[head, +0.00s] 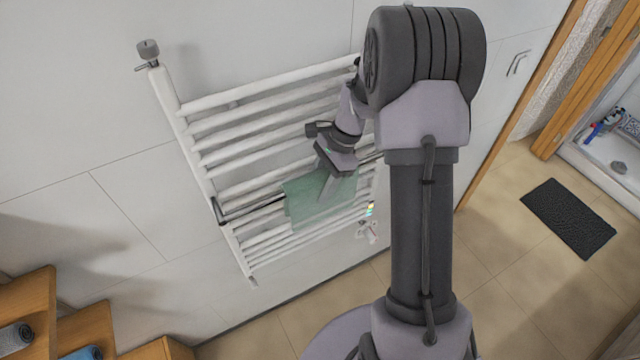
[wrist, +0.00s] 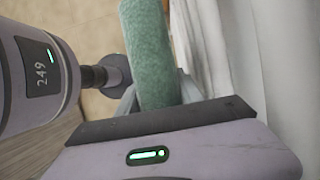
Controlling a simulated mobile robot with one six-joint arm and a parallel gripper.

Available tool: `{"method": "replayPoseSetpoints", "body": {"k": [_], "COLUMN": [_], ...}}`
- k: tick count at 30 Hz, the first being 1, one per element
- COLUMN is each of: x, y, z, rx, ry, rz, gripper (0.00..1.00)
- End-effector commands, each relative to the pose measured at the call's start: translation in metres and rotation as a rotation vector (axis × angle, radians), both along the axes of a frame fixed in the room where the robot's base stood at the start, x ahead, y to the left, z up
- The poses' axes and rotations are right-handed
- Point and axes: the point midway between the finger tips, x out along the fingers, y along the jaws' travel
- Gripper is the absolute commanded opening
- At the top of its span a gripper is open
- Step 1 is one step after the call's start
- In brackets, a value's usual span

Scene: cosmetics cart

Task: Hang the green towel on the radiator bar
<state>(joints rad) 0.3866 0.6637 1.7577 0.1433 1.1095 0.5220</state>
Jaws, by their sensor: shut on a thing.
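The green towel (head: 306,202) is at the lower part of the white radiator (head: 211,180), by the dark bar (head: 262,202) that runs across its front. In the head view the towel seems to hang down over that bar, but I cannot tell how its back side lies. My gripper (head: 327,187) is at the towel, shut on it. In the wrist view the towel (wrist: 148,50) shows as a green fold between the fingers, with white radiator tubes (wrist: 207,45) close to its right. The fingertips are partly hidden by the towel.
Wooden steps or shelves (head: 80,315) with rolled towels stand at the lower left. A dark mat (head: 568,217) lies on the tiled floor to the right. A shower tray (head: 610,165) with items is at the far right. The wall left of the radiator is bare.

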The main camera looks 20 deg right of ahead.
Motion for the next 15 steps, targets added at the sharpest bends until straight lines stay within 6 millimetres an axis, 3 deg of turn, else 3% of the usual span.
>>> {"method": "replayPoseSetpoints", "body": {"k": [3,4,7,8,15], "x": [0.0001,0.0,0.0,0.0,-0.0001], "y": [0.0,0.0,0.0,0.0,-0.0001], "z": [0.0005,0.0005,0.0005,0.0005,0.0004], "rx": [0.0,0.0,0.0,0.0,0.0], "ry": [0.0,0.0,0.0,0.0,0.0], "rz": [0.0,0.0,0.0,0.0,0.0], "gripper": [0.0,0.45,0.65,0.69,0.69]}}
